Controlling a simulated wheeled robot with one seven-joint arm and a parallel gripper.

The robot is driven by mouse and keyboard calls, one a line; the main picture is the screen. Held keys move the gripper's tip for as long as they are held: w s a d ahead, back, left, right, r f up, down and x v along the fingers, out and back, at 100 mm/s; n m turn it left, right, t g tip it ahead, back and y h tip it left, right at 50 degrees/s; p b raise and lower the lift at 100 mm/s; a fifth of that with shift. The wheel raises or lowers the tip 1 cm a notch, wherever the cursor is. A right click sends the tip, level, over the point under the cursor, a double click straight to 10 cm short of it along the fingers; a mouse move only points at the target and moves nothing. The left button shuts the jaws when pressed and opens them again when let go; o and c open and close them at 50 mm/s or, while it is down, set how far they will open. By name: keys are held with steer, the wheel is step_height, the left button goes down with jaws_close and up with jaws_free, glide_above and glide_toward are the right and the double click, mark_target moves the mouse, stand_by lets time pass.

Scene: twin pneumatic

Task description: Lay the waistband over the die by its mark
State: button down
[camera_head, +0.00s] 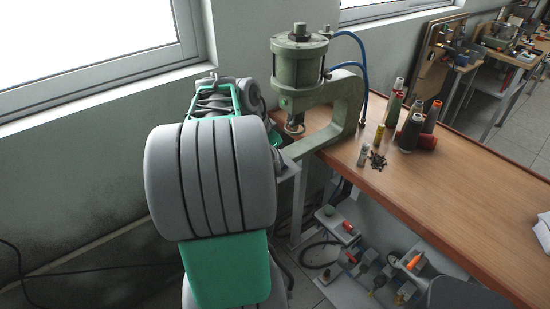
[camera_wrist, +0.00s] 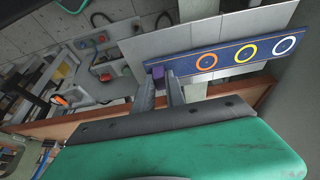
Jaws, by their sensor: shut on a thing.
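A dark blue strip (camera_wrist: 222,60) with orange, yellow and white rings along it, which looks like the waistband, crosses the upper right of the wrist view. My gripper (camera_wrist: 164,78) is shut on it near its left end, where a small purple patch shows at the left fingertip. Grey flat panels (camera_wrist: 135,45) lie beside the strip; I cannot tell if they are joined to it. The green press (camera_head: 300,65) stands at the table's left end in the head view. Its ram (camera_head: 294,125) points down. The die cannot be made out. My arm hides the gripper and strip in the head view.
The wooden table (camera_head: 450,205) runs right from the press. Thread spools (camera_head: 410,132), a small jar (camera_head: 362,155) and dark small pieces (camera_head: 377,161) stand on it. Blue hoses (camera_head: 357,60) rise behind the press. The wall is close behind.

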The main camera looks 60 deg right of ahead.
steer(key=shift+f+b, duration=0.3)
steer(key=shift+b, duration=0.1)
stand_by(0.5)
steer(key=c, duration=1.3)
jaws_free()
